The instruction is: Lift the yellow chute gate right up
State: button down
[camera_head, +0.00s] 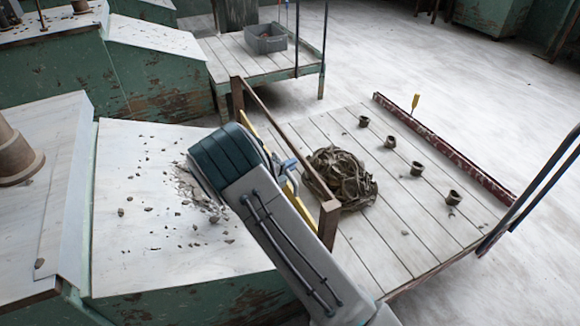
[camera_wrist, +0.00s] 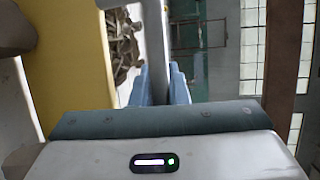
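The yellow chute gate (camera_head: 248,124) shows as a thin edge between two brown posts, at the lower end of the pale chute slope. My arm hides much of it in the head view. In the wrist view the gate is a broad yellow panel (camera_wrist: 72,65) at the left. My gripper (camera_head: 287,165) is at the gate, near its middle. In the wrist view its blue fingers (camera_wrist: 160,88) lie close against both sides of a grey bar (camera_wrist: 155,45), which looks like the gate's handle. How the bar joins the gate is hidden.
A brown clump of trimmings (camera_head: 342,178) lies on the slatted deck (camera_head: 400,235) beyond the gate. Several small pots and a yellow-handled tool (camera_head: 415,102) are farther right. A brown rail (camera_head: 265,105) spans the posts. Loose crumbs lie on the chute slope (camera_head: 150,235).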

notch_tip(320, 180, up, 4)
jog(key=p, duration=0.4)
jog(key=shift+r, duration=0.15)
jog(key=c, duration=1.4)
grip_release()
jog(key=p+v, duration=0.2)
jog(key=v, duration=1.1)
jog(key=shift+s+a, duration=0.25)
jog(key=shift+a, duration=0.05)
